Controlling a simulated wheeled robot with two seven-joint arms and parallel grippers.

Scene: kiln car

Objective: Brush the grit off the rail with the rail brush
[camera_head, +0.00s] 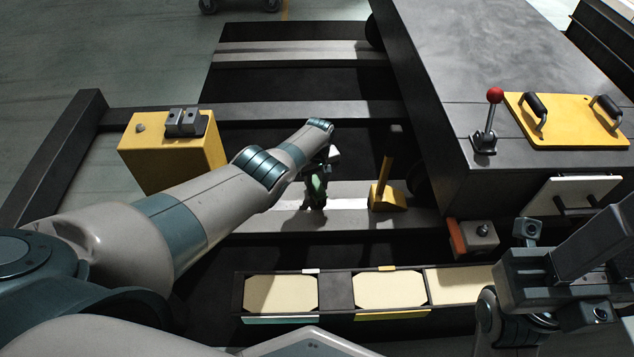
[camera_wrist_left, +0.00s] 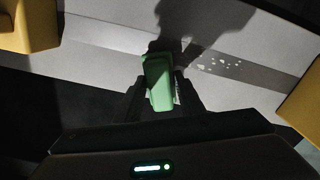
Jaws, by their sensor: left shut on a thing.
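My left gripper (camera_head: 318,186) is shut on the green rail brush (camera_wrist_left: 159,82), which also shows as a small green shape in the head view (camera_head: 317,194). The brush is over the pale rail (camera_head: 345,196). I cannot tell whether its bristles touch the rail. In the left wrist view, white specks of grit (camera_wrist_left: 218,65) lie on the darker band of the rail (camera_wrist_left: 110,38), just right of the brush. The grit cannot be made out in the head view. My right gripper (camera_head: 535,270) is at the lower right, away from the rail; its fingers are unclear.
A yellow wedge with an upright handle (camera_head: 388,196) sits on the rail, right of the brush. A yellow box (camera_head: 172,150) stands to the left. A dark kiln car (camera_head: 470,60) with a red-knobbed lever (camera_head: 494,97) is at right. A compartment tray (camera_head: 340,292) lies in front.

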